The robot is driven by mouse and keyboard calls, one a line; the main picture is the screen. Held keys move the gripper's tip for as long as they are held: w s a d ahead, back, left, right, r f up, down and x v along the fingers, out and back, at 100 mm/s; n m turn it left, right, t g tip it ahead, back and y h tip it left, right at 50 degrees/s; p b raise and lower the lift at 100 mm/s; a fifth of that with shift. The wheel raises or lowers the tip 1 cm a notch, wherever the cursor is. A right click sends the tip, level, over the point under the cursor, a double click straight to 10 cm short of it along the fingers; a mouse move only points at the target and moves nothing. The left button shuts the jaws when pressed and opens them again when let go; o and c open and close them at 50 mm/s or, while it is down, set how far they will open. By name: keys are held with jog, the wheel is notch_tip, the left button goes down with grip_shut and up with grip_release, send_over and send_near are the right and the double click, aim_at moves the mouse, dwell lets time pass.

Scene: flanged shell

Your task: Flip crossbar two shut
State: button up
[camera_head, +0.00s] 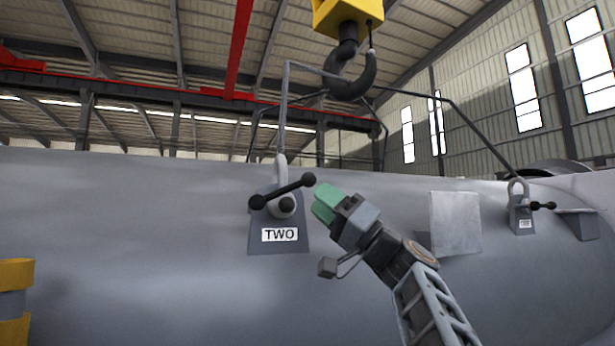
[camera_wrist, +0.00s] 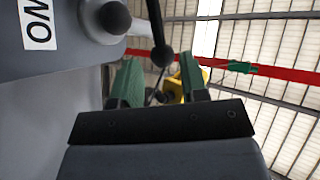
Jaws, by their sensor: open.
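Crossbar two (camera_head: 283,192) is a black bar with a ball at each end, set slantwise across a round pivot on a grey bracket (camera_head: 262,246) labelled TWO. Its right end is higher than its left. My gripper (camera_head: 325,201) has green fingers and is just right of and below the bar's right ball. In the wrist view, the crossbar (camera_wrist: 155,22) comes down from the top and its ball shows in the gap between the open fingers of my gripper (camera_wrist: 160,72). I cannot tell whether they touch it. The rotated label (camera_wrist: 38,24) is partly cut off.
A crane hook (camera_head: 352,84) hangs above from a yellow block (camera_head: 345,14), with sling legs running down to the shell (camera_head: 140,230). A grey box (camera_head: 455,222) and another bracket (camera_head: 521,217) with a crossbar stand to the right. A yellow-banded post (camera_head: 15,273) is at far left.

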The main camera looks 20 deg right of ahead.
aim_at(307, 185)
jog(key=shift+p+x, duration=0.9)
jog(key=shift+x, duration=1.3)
jog(key=shift+f, duration=0.1)
grip_shut()
